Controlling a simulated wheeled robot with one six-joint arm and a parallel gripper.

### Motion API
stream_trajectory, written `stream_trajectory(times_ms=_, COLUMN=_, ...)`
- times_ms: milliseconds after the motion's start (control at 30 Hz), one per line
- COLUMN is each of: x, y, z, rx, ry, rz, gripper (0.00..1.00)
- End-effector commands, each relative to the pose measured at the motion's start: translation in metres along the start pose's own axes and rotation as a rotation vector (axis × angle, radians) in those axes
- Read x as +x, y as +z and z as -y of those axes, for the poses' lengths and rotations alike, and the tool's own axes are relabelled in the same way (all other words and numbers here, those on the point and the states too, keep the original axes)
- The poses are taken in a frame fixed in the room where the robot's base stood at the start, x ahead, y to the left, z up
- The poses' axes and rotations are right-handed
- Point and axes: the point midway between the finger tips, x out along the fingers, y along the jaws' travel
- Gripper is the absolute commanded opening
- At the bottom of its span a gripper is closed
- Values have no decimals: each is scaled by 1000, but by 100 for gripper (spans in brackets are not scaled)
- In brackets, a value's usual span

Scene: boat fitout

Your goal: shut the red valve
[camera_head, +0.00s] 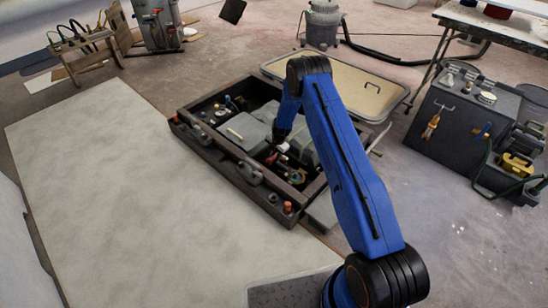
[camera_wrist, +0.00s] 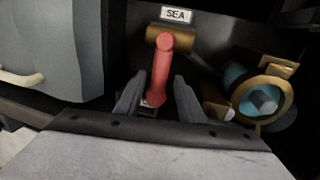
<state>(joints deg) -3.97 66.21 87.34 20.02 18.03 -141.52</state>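The red valve (camera_wrist: 162,72) shows in the wrist view as a red lever handle on a brass body, below a white label reading SEA (camera_wrist: 176,15). The handle points down toward me. My gripper (camera_wrist: 158,88) is open, with one grey finger on each side of the red handle. Small gaps show between handle and fingers, and I cannot tell whether either touches. In the head view my gripper reaches down into the dark open frame (camera_head: 222,163); it largely hides the valve there.
A brass fitting with a blue centre (camera_wrist: 262,100) sits close right of the valve. A grey box with a pale handle (camera_wrist: 52,50) stands left. In the head view, a red-topped fitting (camera_head: 287,208) is on the frame's near edge. A tan panel (camera_head: 350,92) lies behind.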

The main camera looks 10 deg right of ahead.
Motion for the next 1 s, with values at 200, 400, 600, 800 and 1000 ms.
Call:
stream_trajectory(times_ms=200, x=-12, y=1, z=-1, rx=0, ry=1, rz=1, gripper=36)
stream_trajectory(times_ms=400, x=-42, y=1, z=-1, rx=1, ry=2, rz=1, gripper=36)
stream_trajectory(times_ms=600, x=-79, y=1, z=-1, rx=1, ry=2, rz=1, gripper=36)
stream_trajectory(times_ms=800, x=-115, y=1, z=-1, rx=0, ry=2, rz=2, gripper=36)
stream_trajectory(times_ms=1000, x=-148, y=0, z=-1, rx=0, ry=2, rz=1, gripper=36)
